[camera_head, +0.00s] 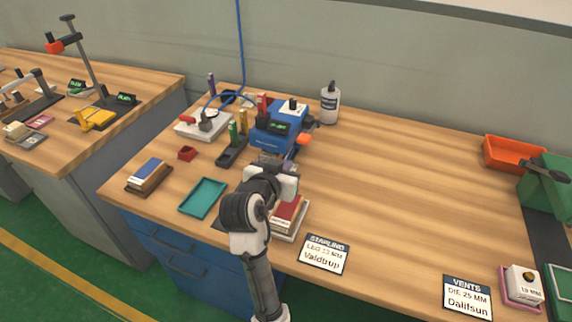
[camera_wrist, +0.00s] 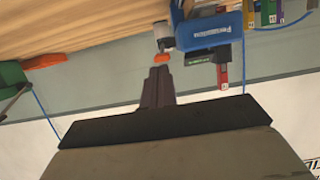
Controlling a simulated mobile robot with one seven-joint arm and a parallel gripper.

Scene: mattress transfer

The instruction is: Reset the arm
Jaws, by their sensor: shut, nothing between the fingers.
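My arm reaches up from the bottom middle of the head view over the front of the wooden bench (camera_head: 400,190). My gripper (camera_wrist: 160,72) shows in the wrist view with its dark fingers together and nothing between them. In the head view the gripper end is largely hidden behind my wrist, close to the blue machine (camera_head: 277,128). The wrist view shows the same blue machine (camera_wrist: 210,32) upside down, beyond and to the right of the fingertips. An orange knob (camera_wrist: 163,57) on it appears just past the fingertips.
A red-and-white block stack (camera_head: 288,215) stands right beside my arm. A teal tray (camera_head: 203,198) and a blue-topped block (camera_head: 149,172) lie to the left. A white bottle (camera_head: 330,103) stands at the back. Label cards (camera_head: 324,254) lie along the front edge. The bench's middle right is clear.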

